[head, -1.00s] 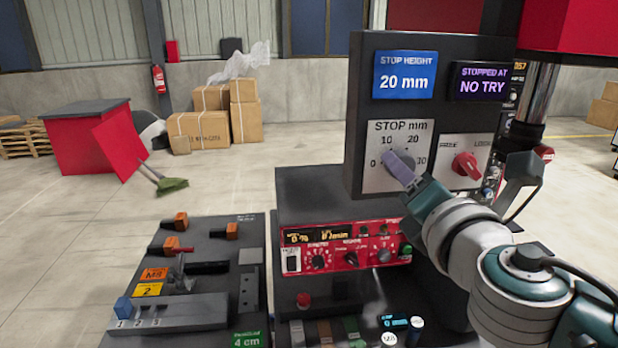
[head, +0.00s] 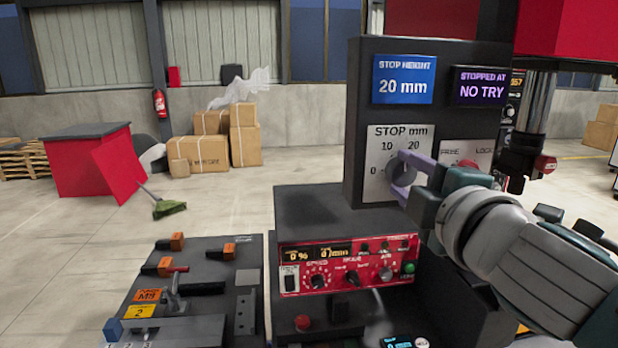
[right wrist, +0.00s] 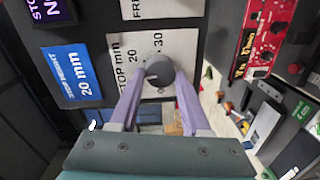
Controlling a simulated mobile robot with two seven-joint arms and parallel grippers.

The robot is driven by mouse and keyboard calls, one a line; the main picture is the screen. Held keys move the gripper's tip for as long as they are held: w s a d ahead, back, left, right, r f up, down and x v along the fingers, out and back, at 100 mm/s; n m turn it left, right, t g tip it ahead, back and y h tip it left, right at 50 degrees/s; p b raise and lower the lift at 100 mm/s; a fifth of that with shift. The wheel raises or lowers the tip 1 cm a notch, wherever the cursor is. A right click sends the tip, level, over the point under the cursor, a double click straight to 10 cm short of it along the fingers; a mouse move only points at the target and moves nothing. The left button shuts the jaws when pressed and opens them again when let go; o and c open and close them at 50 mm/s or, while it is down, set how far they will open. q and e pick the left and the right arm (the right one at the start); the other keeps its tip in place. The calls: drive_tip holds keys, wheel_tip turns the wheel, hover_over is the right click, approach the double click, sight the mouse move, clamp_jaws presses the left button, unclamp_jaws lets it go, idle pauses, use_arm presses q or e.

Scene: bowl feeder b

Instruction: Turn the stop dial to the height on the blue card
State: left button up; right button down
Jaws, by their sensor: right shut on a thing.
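The blue card (head: 404,80) on the dark panel reads "STOP HEIGHT 20 mm"; it also shows in the right wrist view (right wrist: 73,75). Below it is the white "STOP mm" plate (head: 400,132) with marks from 0 to 30. The round grey stop dial (right wrist: 159,72) sits between the two purple fingers of my right gripper (right wrist: 160,86), which is shut on it. In the head view the right gripper (head: 408,174) covers part of the dial and the 30 mark. I cannot tell which mark the dial points at. My left gripper is out of view.
A purple-lettered display (head: 482,87) reads "STOPPED AT NO TRY". A red knob (head: 467,165) on the free/lock plate is close to my right gripper and partly hidden. A red control unit (head: 348,267) stands below the panel. A tool tray (head: 205,300) lies at the lower left.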

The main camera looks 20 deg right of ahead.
drive_tip(key=m, duration=0.3)
drive_tip(key=shift+d+r+m+y, duration=0.1)
drive_tip(key=shift+m+y, duration=0.2)
drive_tip(key=shift+m, duration=1.6)
drive_tip(key=shift+c, duration=1.8)
unclamp_jaws()
drive_tip(key=shift+s, duration=0.1)
drive_tip(key=b+v, duration=0.2)
drive_tip(key=v, duration=0.7)
drive_tip(key=shift+s+b, duration=0.4)
